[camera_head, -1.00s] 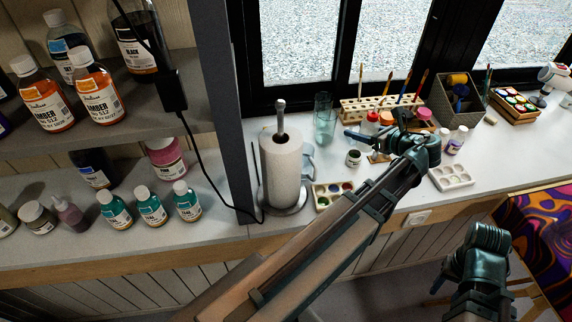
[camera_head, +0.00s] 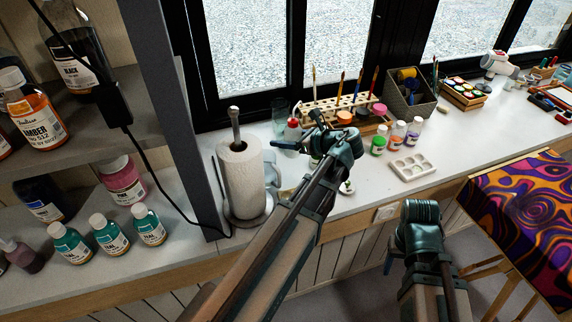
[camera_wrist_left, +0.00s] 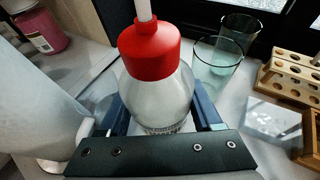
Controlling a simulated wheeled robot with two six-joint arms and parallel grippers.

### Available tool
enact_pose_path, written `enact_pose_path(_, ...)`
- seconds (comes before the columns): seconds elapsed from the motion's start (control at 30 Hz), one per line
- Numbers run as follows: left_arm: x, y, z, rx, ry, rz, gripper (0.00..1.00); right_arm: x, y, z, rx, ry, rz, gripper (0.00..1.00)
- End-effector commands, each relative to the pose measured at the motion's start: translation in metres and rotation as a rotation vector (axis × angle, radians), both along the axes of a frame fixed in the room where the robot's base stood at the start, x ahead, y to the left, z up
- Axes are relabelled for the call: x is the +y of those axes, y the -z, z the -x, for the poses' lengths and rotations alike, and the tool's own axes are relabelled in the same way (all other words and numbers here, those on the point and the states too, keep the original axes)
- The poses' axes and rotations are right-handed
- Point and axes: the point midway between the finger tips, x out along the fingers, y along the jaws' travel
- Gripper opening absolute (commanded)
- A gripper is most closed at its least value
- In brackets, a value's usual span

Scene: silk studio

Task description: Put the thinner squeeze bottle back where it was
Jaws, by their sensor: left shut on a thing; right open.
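My left gripper (camera_head: 303,135) is shut on a squeeze bottle (camera_wrist_left: 158,90) with a red cap, white nozzle and clear-whitish body. The bottle is upright between the blue fingers in the left wrist view. In the head view its red and white top (camera_head: 293,124) shows between the paper towel roll and the wooden brush rack. I cannot tell whether its base touches the counter. My right gripper (camera_head: 389,262) is low in front of the counter, mostly hidden by its own wrist.
A paper towel roll (camera_head: 241,180) stands left of the bottle; a glass (camera_wrist_left: 218,62) stands just behind it. The brush rack (camera_head: 325,108), small paint bottles (camera_head: 397,134) and a white palette (camera_head: 408,168) are to the right. The counter (camera_head: 455,140) is clear beyond the palette.

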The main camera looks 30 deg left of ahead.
Motion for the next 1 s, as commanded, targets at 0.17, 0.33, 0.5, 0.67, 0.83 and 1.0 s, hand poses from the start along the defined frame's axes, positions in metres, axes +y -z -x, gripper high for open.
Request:
enact_pose_path(0.17,0.0,0.036,0.0,0.0,0.0,-0.001,0.46,0.0,0.036,0.0,0.0,0.0,0.0,0.56)
enact_pose_path(0.33,0.0,0.043,0.0,0.0,0.0,-0.001,0.46,0.0,0.044,0.0,0.0,-0.001,0.0,0.56)
enact_pose_path(0.5,0.0,0.045,0.0,0.0,0.0,-0.001,0.46,0.0,0.045,0.0,0.0,-0.001,0.0,0.56)
enact_pose_path(0.67,0.0,0.062,0.0,0.0,0.0,-0.001,0.46,0.0,0.062,0.0,0.0,-0.001,0.0,0.56)
enact_pose_path(0.83,0.0,0.08,0.0,0.0,0.0,-0.001,0.46,0.0,0.081,0.0,0.0,-0.001,0.0,0.56)
enact_pose_path(1.0,0.0,0.079,0.0,0.0,0.0,-0.001,0.46,0.0,0.079,0.0,0.0,-0.001,0.0,0.56)
